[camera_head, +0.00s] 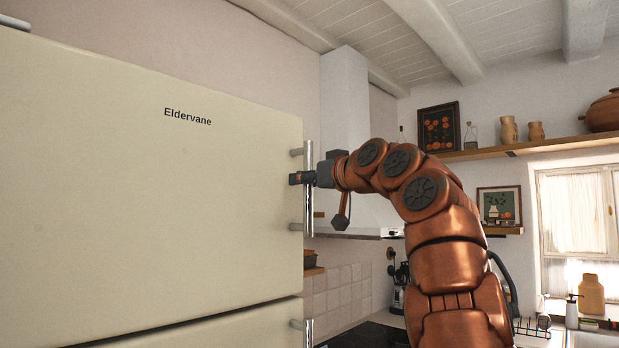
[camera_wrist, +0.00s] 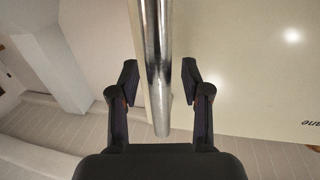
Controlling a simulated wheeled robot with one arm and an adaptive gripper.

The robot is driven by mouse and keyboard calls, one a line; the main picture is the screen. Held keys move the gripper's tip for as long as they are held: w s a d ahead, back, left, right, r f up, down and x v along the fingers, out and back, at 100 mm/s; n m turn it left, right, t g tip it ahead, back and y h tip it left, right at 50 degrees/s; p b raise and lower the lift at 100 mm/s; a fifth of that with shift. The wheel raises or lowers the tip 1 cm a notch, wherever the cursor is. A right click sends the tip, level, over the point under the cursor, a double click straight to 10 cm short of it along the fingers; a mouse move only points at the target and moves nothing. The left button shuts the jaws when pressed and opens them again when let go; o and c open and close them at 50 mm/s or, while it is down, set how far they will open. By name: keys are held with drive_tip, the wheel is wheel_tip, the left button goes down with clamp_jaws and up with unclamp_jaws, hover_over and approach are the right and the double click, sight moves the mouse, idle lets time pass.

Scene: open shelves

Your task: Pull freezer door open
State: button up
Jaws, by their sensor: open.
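The cream upper door (camera_head: 150,190) of the fridge-freezer, marked "Eldervane", fills the left of the head view and looks shut. Its vertical chrome handle (camera_head: 308,220) is at the door's right edge. My gripper (camera_head: 297,179) is at the upper part of this handle. In the wrist view, the handle (camera_wrist: 156,70) passes between the two open fingers of my gripper (camera_wrist: 160,85), with a gap on each side. The door (camera_wrist: 250,60) shows behind it. A lower door (camera_head: 220,328) with its own handle (camera_head: 308,330) shows below.
A range hood (camera_head: 345,215) and dark cooktop (camera_head: 365,335) are behind my arm. A wall shelf (camera_head: 530,147) with jars is at the upper right. A window (camera_head: 578,215) and a counter are at the right.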

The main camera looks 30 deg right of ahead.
clamp_jaws()
idle(0.4)
drive_tip(key=shift+d, duration=0.15)
